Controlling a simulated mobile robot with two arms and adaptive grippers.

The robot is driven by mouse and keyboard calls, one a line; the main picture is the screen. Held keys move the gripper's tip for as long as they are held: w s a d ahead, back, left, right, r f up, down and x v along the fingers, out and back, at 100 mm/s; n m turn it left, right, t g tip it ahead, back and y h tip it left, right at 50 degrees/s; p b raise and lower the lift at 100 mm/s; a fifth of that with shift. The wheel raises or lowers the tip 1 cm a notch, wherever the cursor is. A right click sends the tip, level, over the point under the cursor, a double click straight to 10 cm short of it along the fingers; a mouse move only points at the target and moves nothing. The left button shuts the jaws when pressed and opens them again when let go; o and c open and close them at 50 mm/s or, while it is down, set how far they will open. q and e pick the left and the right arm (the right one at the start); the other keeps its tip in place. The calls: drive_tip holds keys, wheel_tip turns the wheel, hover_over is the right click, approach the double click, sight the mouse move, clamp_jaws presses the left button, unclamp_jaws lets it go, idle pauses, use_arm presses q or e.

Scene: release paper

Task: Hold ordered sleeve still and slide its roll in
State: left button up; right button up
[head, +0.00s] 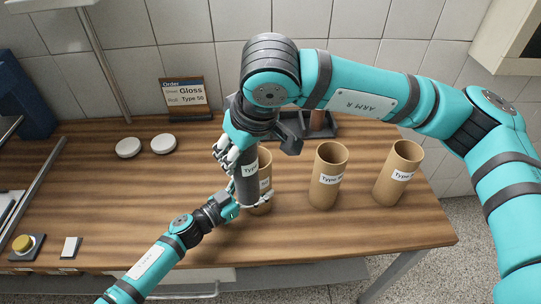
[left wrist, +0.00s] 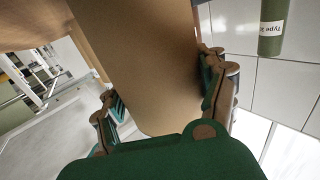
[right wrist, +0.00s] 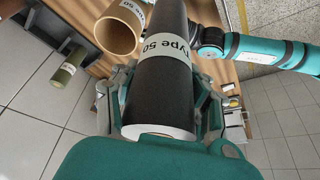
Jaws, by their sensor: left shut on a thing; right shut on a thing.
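My right gripper (head: 238,150) is shut on a dark roll (head: 246,188) labelled Type 50, held about upright; the roll also fills the middle of the right wrist view (right wrist: 165,85). My left gripper (head: 236,207) is shut low on a brown cardboard sleeve (head: 265,170), which fills the left wrist view between the fingers (left wrist: 150,65). In the head view the roll overlaps the sleeve's left side and hides part of its label. The right wrist view shows an open-topped sleeve (right wrist: 118,35) beside the roll, its mouth empty. The order sign (head: 186,96) reads Gloss, Type 50.
Two more brown sleeves, one in the middle (head: 328,178) and one farther right (head: 397,175), stand on the wooden table (head: 120,200). Two white discs (head: 128,148) lie at the back left. A yellow button (head: 23,243) is at front left. A green roll (right wrist: 68,66) shows behind.

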drive_tip(key=w+d+r+m+h, duration=0.15)
drive_tip(key=w+r+m, duration=0.35)
drive_tip(key=w, duration=0.6)
use_arm(q)
drive_tip(key=shift+s+d+r, duration=0.1)
drive_tip(key=shift+d+r, duration=0.05)
use_arm(e)
wheel_tip(320, 180, down, 16)
drive_tip(key=n, duration=0.1)
drive_tip(key=shift+s+d+r+t, duration=0.2)
drive_tip(key=shift+s+d+t, duration=0.1)
drive_tip(key=shift+s+d, duration=0.1)
idle(0.7)
drive_tip(key=o, duration=1.5)
drive_tip(key=shift+a, duration=0.1)
drive_tip(key=shift+w, duration=0.1)
